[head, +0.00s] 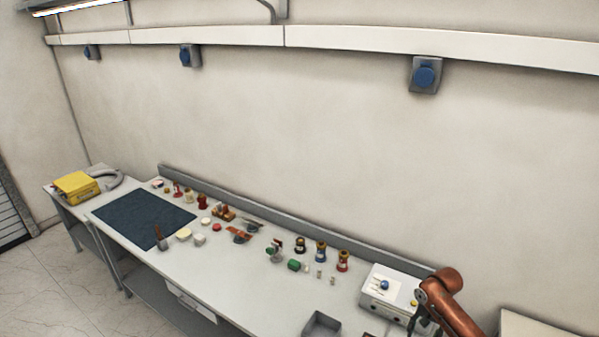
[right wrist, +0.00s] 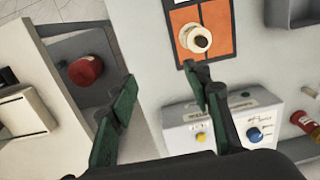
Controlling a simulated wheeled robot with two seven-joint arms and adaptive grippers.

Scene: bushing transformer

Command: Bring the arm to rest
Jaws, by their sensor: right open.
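My right arm (head: 447,300) comes in at the lower right of the head view, beside the white control box (head: 388,291). In the right wrist view my right gripper (right wrist: 160,97) is open, with its two green-padded fingers apart and nothing between them. The white box (right wrist: 225,120) shows just beyond the right finger, with a yellow knob and a blue knob. An orange plate (right wrist: 213,49) with a cream round part (right wrist: 196,38) on it lies on the bench beyond the fingertips. My left gripper is in neither view.
The long bench (head: 262,290) carries a dark blue mat (head: 143,217), a grey tray (head: 321,325) and several small parts. A red round part (right wrist: 85,70) sits left of the gripper in the wrist view. A yellow case (head: 76,186) stands on the far-left table.

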